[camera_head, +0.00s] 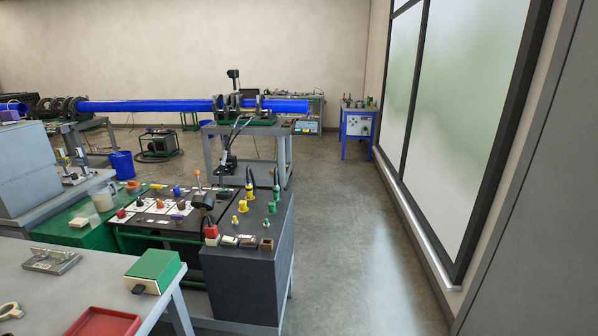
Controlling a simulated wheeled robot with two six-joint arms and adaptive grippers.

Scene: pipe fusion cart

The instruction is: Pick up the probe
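I cannot tell which item is the probe; the pieces are small at this distance. A dark cart (245,288) stands in the middle foreground with several small pieces on top. Neither of my grippers is in view.
A grey table at lower left holds a green box (153,270), a red tray (104,323) and a metal plate (51,260). A blue pipe (145,105) runs across the back. Open floor (350,230) lies right of the cart, up to the windowed wall.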

